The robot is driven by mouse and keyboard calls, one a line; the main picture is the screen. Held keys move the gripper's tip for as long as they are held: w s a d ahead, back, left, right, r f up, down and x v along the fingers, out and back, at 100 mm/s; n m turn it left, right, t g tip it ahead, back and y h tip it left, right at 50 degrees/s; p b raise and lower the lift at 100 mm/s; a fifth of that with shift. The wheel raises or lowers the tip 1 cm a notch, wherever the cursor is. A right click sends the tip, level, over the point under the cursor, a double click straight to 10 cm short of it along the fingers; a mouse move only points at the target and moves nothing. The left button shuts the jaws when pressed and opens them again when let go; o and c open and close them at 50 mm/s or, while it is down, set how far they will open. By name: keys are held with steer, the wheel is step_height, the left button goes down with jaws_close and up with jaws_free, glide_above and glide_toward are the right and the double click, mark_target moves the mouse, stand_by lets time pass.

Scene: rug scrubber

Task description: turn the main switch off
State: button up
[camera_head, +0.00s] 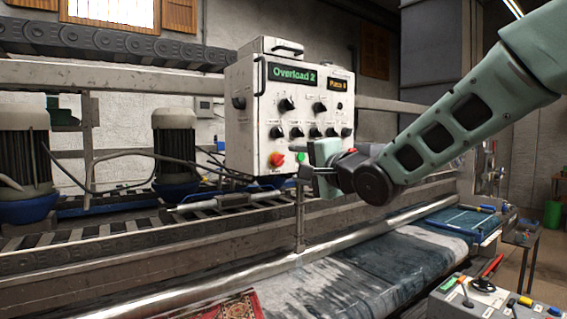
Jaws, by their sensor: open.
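A larger black knob (238,102) is on the box's left side. Which control is the main switch is not readable. My gripper (306,174) is open, just in front of the box's lower right, right of and below the red knob. Its fingers are small and dark here, and contact with the box cannot be judged.
Metal rails (130,75) and motors with blue bases (175,150) are at the left. A wet grey rug (370,265) lies on the bed below my arm. A second panel (490,300) with levers is at lower right. A blue tray (463,222) stands beyond the rug.

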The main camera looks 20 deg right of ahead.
mark_target(282, 161)
steer(key=p+x, duration=0.1)
steer(key=x, duration=0.5)
steer(key=shift+w, duration=0.25)
steer(key=c, duration=1)
steer(key=shift+o, duration=0.2)
